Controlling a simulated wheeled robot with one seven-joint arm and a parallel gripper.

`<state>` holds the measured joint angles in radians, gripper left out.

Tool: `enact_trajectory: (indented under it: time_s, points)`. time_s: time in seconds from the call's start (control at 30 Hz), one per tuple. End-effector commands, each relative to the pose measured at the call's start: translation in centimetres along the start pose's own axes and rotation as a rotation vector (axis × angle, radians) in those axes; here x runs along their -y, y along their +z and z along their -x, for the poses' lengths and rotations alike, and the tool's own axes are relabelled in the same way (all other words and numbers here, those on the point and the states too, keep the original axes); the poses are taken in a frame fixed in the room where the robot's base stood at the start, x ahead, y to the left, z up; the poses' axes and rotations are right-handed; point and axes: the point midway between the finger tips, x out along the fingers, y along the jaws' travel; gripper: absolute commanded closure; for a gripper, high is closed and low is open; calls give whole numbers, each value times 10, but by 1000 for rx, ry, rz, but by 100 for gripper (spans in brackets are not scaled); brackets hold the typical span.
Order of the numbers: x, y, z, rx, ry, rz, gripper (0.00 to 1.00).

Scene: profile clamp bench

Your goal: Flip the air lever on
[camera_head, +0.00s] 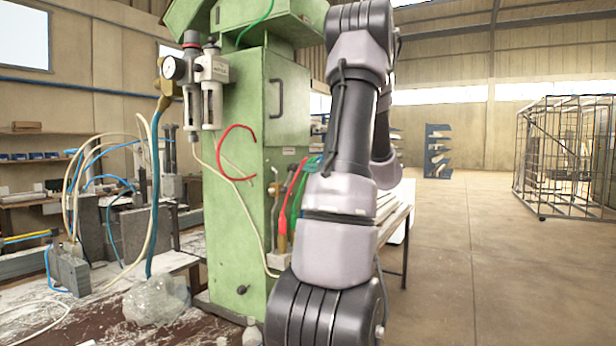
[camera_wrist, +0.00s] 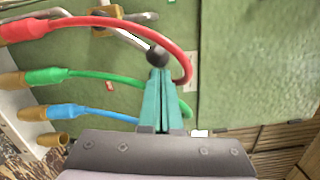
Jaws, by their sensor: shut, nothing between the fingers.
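The air lever (camera_wrist: 128,37) shows in the wrist view as a bent silver rod with a black ball knob (camera_wrist: 157,56). It runs from a brass fitting (camera_wrist: 107,13) at the top, against the green machine panel, down to the right. My gripper (camera_wrist: 161,71) has its two teal fingers together with nothing between them. The fingertips are right at the knob and overlap it in the picture; I cannot tell whether they touch.
A red hose (camera_wrist: 100,22) loops around the knob and fingers. A green hose (camera_wrist: 95,76) and a blue hose (camera_wrist: 85,111) run close on the left. The green machine (camera_head: 237,180) stands left of my arm.

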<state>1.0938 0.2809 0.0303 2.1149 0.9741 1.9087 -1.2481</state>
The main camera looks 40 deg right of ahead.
Motion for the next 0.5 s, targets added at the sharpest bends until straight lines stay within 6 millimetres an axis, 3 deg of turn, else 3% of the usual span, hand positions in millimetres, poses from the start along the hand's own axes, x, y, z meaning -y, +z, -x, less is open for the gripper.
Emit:
enact_trajectory:
  time_s: [0.5]
  points:
    - [19,39,-5,2,46,445,100]
